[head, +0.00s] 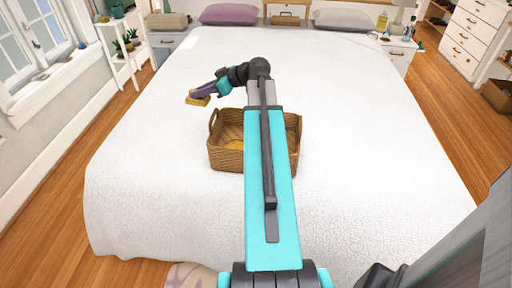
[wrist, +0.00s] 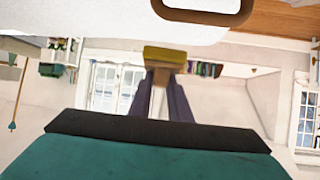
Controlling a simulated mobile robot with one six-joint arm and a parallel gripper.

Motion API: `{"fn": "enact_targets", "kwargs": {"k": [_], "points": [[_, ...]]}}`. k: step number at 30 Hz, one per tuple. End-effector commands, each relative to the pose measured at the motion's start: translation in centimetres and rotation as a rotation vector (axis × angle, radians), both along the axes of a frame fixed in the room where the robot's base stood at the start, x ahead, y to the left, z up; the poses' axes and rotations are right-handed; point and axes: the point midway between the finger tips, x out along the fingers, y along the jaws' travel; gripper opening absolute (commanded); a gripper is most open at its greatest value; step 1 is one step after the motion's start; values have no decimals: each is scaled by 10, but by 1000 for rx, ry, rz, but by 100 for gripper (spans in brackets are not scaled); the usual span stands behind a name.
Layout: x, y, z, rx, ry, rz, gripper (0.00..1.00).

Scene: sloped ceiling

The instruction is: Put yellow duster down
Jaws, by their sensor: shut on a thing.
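The yellow duster (head: 198,100) is a small yellow block in the head view, held at the tip of my gripper (head: 204,93). It hangs over the white bed, to the left of the wicker basket and a little beyond it. In the wrist view the duster (wrist: 165,54) sits between the two dark fingers of my gripper (wrist: 166,80), which are shut on it. I cannot tell how far the duster is above the bed cover. The bed (head: 360,140) has a white cover and fills the middle of the head view.
A brown wicker basket (head: 226,157) stands on the bed, partly hidden behind my arm, with something yellow inside. Pillows (head: 229,14) lie at the head end. The cover is clear to the left and right. Plant shelves (head: 121,50) stand by the left window.

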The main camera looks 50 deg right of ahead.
Motion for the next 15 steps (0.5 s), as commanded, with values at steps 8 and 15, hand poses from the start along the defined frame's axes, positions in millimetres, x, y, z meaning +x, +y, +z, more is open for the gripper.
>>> {"fn": "enact_targets", "kwargs": {"k": [8, 15], "points": [[-55, -57, 28, -1, 1, 106, 0], [-86, -76, 44, 0, 0, 162, 0]]}}
